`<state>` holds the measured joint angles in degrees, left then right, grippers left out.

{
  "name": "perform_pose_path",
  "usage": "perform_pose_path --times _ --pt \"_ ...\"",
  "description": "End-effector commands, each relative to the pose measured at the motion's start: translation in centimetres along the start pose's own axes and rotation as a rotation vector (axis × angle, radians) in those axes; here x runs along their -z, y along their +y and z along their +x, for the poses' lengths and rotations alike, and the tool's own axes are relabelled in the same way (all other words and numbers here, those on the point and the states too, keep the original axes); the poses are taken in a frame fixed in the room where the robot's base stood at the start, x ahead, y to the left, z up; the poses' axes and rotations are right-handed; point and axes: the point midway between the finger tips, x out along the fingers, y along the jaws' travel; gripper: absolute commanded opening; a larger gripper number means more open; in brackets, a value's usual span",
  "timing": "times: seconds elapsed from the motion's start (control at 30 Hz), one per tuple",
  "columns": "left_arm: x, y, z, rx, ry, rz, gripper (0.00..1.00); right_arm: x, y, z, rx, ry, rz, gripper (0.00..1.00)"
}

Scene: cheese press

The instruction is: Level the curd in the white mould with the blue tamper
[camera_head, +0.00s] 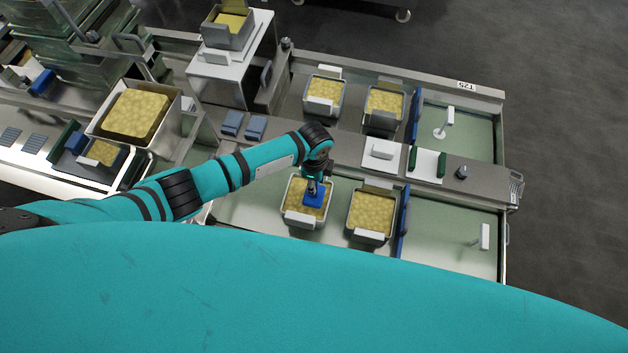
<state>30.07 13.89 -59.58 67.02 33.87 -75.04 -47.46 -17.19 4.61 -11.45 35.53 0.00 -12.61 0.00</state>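My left arm reaches in from the left. Its dark gripper (317,175) points down and appears shut on the handle of the blue tamper (313,197). The tamper's square blue plate is over the curd, inside the outline of a pale mould (303,221) in the near bay. From above I cannot tell whether the plate touches the curd. Yellow lumpy curd (294,205) shows left of and below the plate. The gripper and tamper hide the mould's upper right part. My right gripper is not in view.
Another curd-filled mould (371,213) stands close to the right, beside a blue divider (404,222). Two more filled moulds (324,94) (384,104) stand in the far bay. A middle ledge carries a white block (382,150) and green-ended piece (427,163). The near bay's right end is mostly clear.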

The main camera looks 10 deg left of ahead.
Motion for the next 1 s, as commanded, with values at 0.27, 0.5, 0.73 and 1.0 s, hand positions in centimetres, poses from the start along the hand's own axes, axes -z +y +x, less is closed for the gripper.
perform_pose_path --times 0.27,0.5,0.73,1.0 --pt "0.0 0.0 -3.5 0.001 0.000 0.000 0.00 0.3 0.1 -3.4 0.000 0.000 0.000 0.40" --pt "0.0 0.0 -5.9 0.001 0.000 0.000 0.00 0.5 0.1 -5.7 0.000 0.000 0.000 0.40" --pt "0.0 0.0 -7.6 0.001 0.000 0.000 0.00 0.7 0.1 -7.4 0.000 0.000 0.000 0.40" --pt "0.0 0.0 -7.4 0.001 0.000 0.000 0.00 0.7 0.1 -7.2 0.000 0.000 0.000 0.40"
